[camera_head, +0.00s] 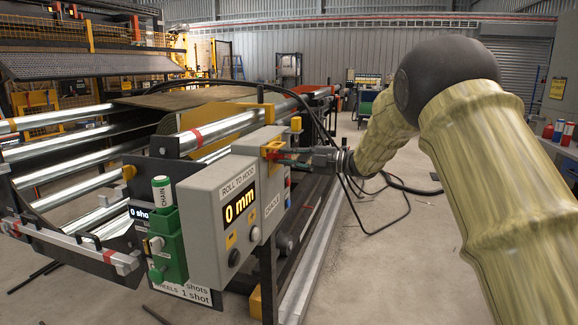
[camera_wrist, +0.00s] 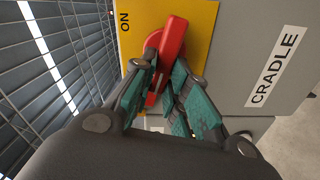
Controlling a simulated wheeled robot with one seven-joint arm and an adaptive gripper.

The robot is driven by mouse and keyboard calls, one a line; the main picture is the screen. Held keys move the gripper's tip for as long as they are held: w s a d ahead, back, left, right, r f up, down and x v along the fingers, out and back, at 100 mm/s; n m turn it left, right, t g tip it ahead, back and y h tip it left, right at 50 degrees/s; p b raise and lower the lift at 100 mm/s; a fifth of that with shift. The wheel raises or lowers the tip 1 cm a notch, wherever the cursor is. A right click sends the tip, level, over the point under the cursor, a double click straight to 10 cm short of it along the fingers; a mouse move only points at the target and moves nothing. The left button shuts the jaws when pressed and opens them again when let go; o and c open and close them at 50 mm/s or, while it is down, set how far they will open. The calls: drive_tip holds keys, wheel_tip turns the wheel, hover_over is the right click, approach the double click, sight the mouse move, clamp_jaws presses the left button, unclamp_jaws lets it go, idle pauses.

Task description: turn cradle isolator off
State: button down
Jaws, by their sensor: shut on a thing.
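The cradle isolator is a red handle (camera_wrist: 173,36) on a yellow plate (camera_wrist: 200,40), which also shows in the head view (camera_head: 272,146) on the side of a grey box. The plate carries the word ON, left of the handle's upper end in the wrist view. The handle slants there, upper end to the right. My gripper (camera_wrist: 160,88) has its teal fingers on both sides of the handle, shut on it. It also shows in the head view (camera_head: 288,159), reaching in from the right.
A CRADLE label (camera_wrist: 274,68) is on the grey box (camera_head: 205,205), whose display (camera_head: 239,206) reads 0 mm. Metal rollers (camera_head: 230,127) lie behind. Black cables (camera_head: 375,228) loop near my arm. Open floor lies to the right.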

drive_tip(key=shift+f+n+b, duration=0.35)
drive_tip(key=shift+n+b, duration=0.8)
drive_tip(key=shift+n, duration=0.15)
drive_tip(key=c, duration=1.4)
unclamp_jaws()
drive_tip(key=v, duration=1.2)
drive_tip(key=shift+r, duration=0.1)
